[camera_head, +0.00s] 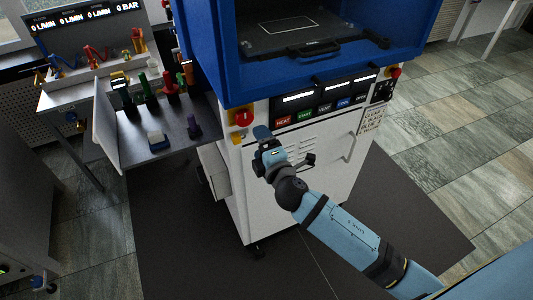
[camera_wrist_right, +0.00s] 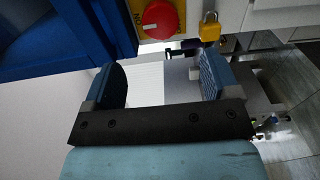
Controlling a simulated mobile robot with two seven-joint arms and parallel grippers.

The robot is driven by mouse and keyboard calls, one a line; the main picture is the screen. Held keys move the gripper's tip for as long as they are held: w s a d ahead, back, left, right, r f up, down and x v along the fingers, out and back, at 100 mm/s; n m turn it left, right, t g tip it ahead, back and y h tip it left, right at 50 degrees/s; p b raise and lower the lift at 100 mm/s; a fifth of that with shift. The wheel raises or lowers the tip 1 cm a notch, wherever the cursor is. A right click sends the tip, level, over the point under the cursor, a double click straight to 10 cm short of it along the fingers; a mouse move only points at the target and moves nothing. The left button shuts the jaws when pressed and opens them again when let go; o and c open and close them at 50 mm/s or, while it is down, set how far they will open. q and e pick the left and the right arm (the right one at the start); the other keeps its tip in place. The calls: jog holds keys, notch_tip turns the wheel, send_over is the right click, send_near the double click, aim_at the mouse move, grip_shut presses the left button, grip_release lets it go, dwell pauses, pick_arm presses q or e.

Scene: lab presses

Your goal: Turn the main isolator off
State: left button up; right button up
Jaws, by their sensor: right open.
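The main isolator is a round red knob (camera_head: 242,118) on a yellow plate at the upper left of the white press cabinet, under the blue housing. In the right wrist view the red knob (camera_wrist_right: 160,18) shows at the top edge, partly cut off, with a short pale mark on its face. My right gripper (camera_head: 262,138) is just right of and below the knob, apart from it. In the right wrist view its two blue fingers (camera_wrist_right: 160,78) are spread wide with nothing between them. My left gripper is not in view.
A yellow padlock (camera_wrist_right: 209,28) hangs beside the knob. The blue press housing (camera_head: 312,90) overhangs the panel, with coloured buttons (camera_head: 314,112) to the right. A side table (camera_head: 170,128) with colourful handles stands left. Dark mat (camera_head: 190,250) covers the floor in front.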

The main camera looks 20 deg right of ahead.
jog(key=shift+s, duration=1.6)
jog(key=s+f+m+g+y+p, duration=0.1)
jog(key=s+f+m+g+p, duration=0.1)
jog(key=s+f+m, duration=0.5)
jog(key=s+f+m+g+y+p, duration=0.1)
jog(key=s+f+m+g, duration=0.4)
jog(key=s, duration=0.9)
notch_tip(320, 180, down, 4)
jog(key=m+p, duration=0.1)
jog(key=m, duration=0.2)
jog(key=shift+a+r+m+y+p, duration=0.15)
jog(key=shift+m+y+p, duration=0.15)
jog(key=shift+p, duration=0.1)
jog(key=shift+s, duration=0.1)
